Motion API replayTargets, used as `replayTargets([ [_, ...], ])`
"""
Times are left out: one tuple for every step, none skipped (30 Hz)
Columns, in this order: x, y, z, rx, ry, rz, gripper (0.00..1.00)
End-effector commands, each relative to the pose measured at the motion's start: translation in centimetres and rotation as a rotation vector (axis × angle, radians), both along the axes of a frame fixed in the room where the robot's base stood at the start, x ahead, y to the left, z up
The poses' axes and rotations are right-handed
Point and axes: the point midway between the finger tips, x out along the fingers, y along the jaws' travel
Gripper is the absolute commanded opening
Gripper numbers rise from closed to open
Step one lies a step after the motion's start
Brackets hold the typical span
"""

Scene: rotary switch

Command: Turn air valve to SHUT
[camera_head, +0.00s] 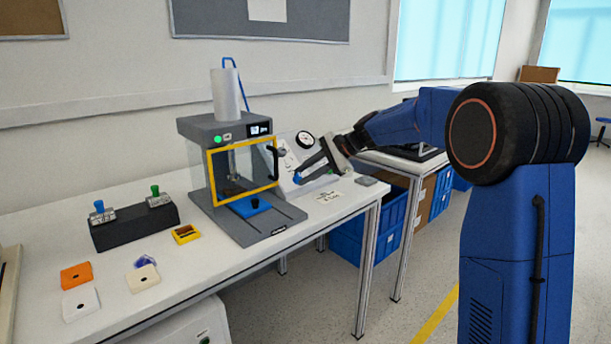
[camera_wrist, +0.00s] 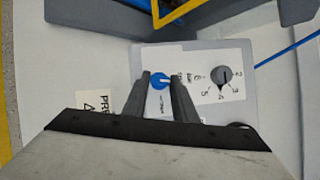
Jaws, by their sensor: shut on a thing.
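The air valve is a blue rotary knob (camera_wrist: 160,80) with a pale pointer mark, on a light panel (camera_wrist: 205,66). The panel also shows beside the press in the head view (camera_head: 288,160). My gripper (camera_wrist: 161,84) is shut on the blue knob, with one dark finger on each side of it. In the head view my gripper (camera_head: 299,175) reaches the panel from the right, and a bit of blue shows at its fingertips. The labels near the knob are partly hidden by my fingers, so I cannot read which position the knob points to.
A dial numbered around a dark knob (camera_wrist: 222,75) sits beside the blue knob. A round gauge (camera_head: 305,139) tops the panel. The press (camera_head: 222,130) with a yellow-framed door (camera_head: 243,200) stands directly left. A paper label (camera_head: 328,197) lies on the white table (camera_head: 215,275).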

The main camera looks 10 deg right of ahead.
Motion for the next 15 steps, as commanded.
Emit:
replayTargets([
  [0.02,0.06,0.00,-0.019,-0.013,0.029,0.03],
  [0.04,0.07,0.02,-0.029,-0.020,0.044,0.03],
  [0.07,0.07,0.05,-0.043,-0.030,0.062,0.03],
  [0.08,0.07,0.07,-0.052,-0.037,0.076,0.03],
  [0.07,0.09,0.09,-0.060,-0.043,0.090,0.03],
  [0.07,0.08,0.06,-0.071,-0.050,0.105,0.03],
  [0.09,0.08,0.05,-0.078,-0.055,0.116,0.03],
  [0.10,0.09,0.07,-0.085,-0.061,0.127,0.03],
  [0.13,0.09,0.10,-0.093,-0.067,0.138,0.03],
  [0.13,0.09,0.10,-0.098,-0.071,0.146,0.03],
  [0.13,0.09,0.08,-0.103,-0.074,0.153,0.03],
  [0.11,0.09,0.07,-0.110,-0.078,0.162,0.03],
  [0.11,0.10,0.07,-0.113,-0.080,0.167,0.03],
  [0.11,0.10,0.07,-0.116,-0.083,0.173,0.03],
  [0.11,0.10,0.07,-0.119,-0.085,0.178,0.03],
])
